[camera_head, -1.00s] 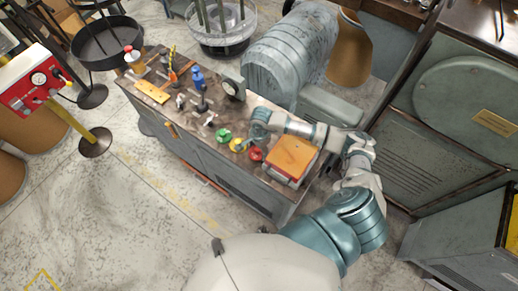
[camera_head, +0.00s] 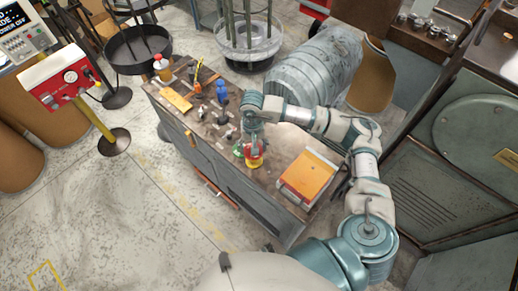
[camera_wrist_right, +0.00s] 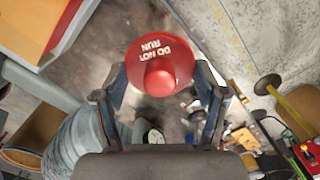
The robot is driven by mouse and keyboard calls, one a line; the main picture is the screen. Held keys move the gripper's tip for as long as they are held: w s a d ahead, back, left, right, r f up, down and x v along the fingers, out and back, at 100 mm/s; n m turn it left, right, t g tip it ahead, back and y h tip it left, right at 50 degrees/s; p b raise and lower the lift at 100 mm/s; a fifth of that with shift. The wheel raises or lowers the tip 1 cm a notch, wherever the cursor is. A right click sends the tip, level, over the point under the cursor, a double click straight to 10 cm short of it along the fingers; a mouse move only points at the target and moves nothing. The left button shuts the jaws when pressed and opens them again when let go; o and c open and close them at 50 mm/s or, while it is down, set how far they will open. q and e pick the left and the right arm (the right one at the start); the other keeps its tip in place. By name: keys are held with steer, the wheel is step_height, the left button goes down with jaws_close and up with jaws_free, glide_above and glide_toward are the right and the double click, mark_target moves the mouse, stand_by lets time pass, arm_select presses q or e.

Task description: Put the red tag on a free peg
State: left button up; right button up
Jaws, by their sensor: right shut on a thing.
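The red tag (camera_head: 254,161) is a round red disc with a red knob. In the right wrist view the red tag (camera_wrist_right: 168,52) shows the words "DO NOT RUN" and sits between the fingers. My right gripper (camera_head: 254,146) points down over the bench and is shut on the red tag. In the right wrist view my right gripper (camera_wrist_right: 160,78) has its fingers on either side of the knob. The yellow tag (camera_head: 248,149) and the green tag (camera_head: 238,150) are partly hidden close beside it. I cannot make out any peg clearly. My left gripper is not in view.
The bench (camera_head: 272,180) carries an orange-topped box (camera_head: 308,175) right of the gripper. A blue bottle-like object (camera_head: 221,92), a yellow block (camera_head: 178,101) and small parts lie toward the left.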

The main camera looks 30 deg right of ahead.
mark_target(269, 172)
steer(key=shift+s+a, duration=0.1)
steer(key=shift+a, duration=0.1)
steer(key=m, duration=0.1)
steer(key=d+m+p, duration=0.1)
steer(key=m, duration=0.1)
steer(key=shift+s+f, duration=0.2)
steer(key=shift+s, duration=0.15)
steer(key=d+f+m+b, duration=0.1)
steer(key=f+m, duration=0.2)
steer(key=f, duration=0.1)
steer(key=s+d+f+m+b, duration=0.1)
steer(key=d+f+m, duration=0.1)
steer(key=f, duration=0.3)
steer(key=s+d+f+m+b, duration=0.1)
steer(key=f+m, duration=0.3)
steer(key=f, duration=0.1)
steer(key=shift+s+d+f+m, duration=0.2)
steer(key=shift+d+f+m, duration=0.05)
steer(key=shift+d+m, duration=0.1)
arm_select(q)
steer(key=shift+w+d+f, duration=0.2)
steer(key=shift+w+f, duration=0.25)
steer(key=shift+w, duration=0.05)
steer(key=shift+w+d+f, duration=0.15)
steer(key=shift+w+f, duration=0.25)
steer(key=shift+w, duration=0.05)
arm_select(e)
steer(key=shift+d+f+t, duration=0.1)
steer(key=shift+f+t, duration=0.1)
steer(key=shift+t, duration=0.1)
